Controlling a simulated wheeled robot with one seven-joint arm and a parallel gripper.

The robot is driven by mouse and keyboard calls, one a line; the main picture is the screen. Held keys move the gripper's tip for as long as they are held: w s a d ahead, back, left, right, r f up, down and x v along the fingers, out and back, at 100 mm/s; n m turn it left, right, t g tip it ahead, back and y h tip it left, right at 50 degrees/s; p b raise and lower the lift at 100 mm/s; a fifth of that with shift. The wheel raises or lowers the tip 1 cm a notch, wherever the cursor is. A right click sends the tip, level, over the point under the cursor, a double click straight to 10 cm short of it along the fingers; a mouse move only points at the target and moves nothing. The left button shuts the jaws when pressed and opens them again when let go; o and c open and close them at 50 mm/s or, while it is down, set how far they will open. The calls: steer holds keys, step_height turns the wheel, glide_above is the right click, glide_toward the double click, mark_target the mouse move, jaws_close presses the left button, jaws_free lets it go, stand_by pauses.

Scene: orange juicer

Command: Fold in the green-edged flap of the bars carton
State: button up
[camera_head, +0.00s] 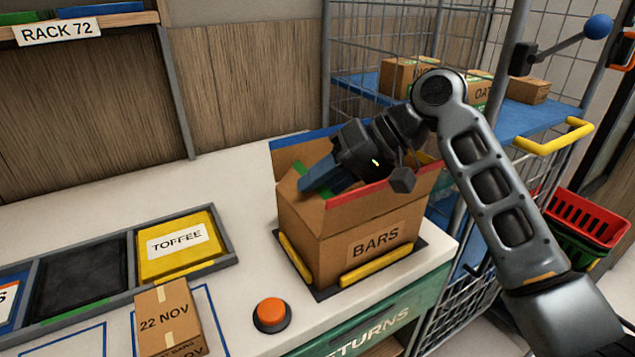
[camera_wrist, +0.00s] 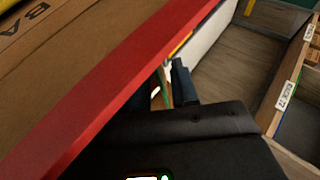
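The bars carton (camera_head: 318,238) stands open on a dark plate at the right end of the counter. Its green-edged flap (camera_head: 300,168) is at the left side, partly hidden behind my fingers; its exact tilt is hard to tell. The blue-edged flap (camera_head: 290,152) stands up at the back. The red-edged flap (camera_head: 370,200) stands up at the front and fills the left of the wrist view (camera_wrist: 110,85). My gripper (camera_head: 318,180) points down and left over the carton's opening, its blue fingers at the green-edged flap. Whether the fingers are apart is unclear.
Yellow clamps (camera_head: 378,267) flank the carton's base. An orange button (camera_head: 271,313) and a small carton marked 22 NOV (camera_head: 165,318) lie in front. A yellow TOFFEE bin (camera_head: 178,245) is left. A wire cage with cartons (camera_head: 408,75) stands behind right.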

steer(key=shift+a+f, duration=0.3)
steer(key=shift+c, duration=0.3)
jaws_close()
